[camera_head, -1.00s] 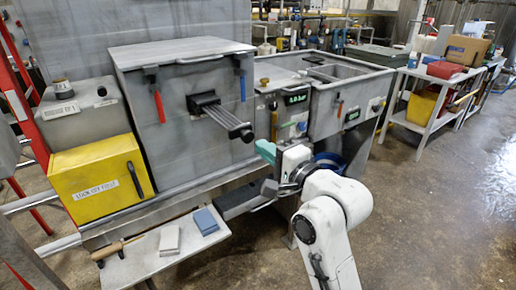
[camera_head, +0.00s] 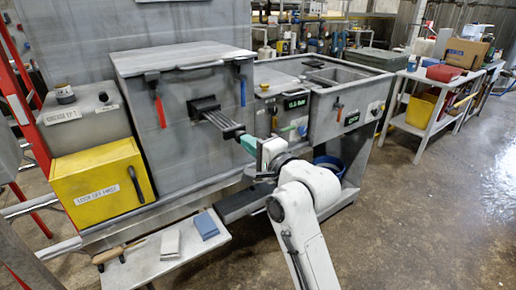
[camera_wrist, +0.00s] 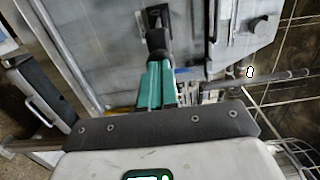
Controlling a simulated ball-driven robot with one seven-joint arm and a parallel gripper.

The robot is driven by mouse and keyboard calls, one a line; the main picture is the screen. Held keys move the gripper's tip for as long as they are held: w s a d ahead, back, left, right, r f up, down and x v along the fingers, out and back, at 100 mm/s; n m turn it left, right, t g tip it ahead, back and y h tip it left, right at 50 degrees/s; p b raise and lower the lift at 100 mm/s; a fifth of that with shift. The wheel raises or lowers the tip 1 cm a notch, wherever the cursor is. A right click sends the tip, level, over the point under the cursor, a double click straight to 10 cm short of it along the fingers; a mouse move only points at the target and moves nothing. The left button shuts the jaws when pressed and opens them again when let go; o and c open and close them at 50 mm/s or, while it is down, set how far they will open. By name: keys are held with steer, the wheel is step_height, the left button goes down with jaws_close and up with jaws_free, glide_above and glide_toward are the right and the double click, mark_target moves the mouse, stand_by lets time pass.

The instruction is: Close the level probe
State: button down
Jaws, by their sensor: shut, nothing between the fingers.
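The level probe (camera_head: 222,121) looks to be the dark ribbed bar that sticks out of a slot plate (camera_head: 204,107) on the front of the grey cabinet (camera_head: 180,85). It still protrudes from the cabinet. My gripper (camera_head: 243,139), with teal fingers, is shut and empty at the outer end of the bar. In the wrist view my gripper (camera_wrist: 155,68) lines up with the dark end of the bar (camera_wrist: 156,40). The tips seem to touch that end, but the exact contact is hidden.
A red handle (camera_head: 161,112) and a blue handle (camera_head: 242,92) hang on the cabinet front beside the bar. A yellow box (camera_head: 100,185) is at the left. A shelf (camera_head: 150,262) with blocks is below. The floor (camera_head: 420,220) at the right is clear.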

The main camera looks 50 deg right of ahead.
mark_target(224, 121)
steer(key=x, duration=1.4)
steer(key=shift+w+d, duration=0.1)
steer(key=shift+d, duration=0.3)
steer(key=shift+w, duration=0.2)
steer(key=shift+r, duration=0.15)
steer(key=shift+s, duration=0.4)
steer(key=v, duration=0.5)
steer(key=b+v, duration=0.1)
steer(key=v, duration=0.4)
steer(key=shift+s+a+f, duration=0.1)
steer(key=shift+f, duration=0.1)
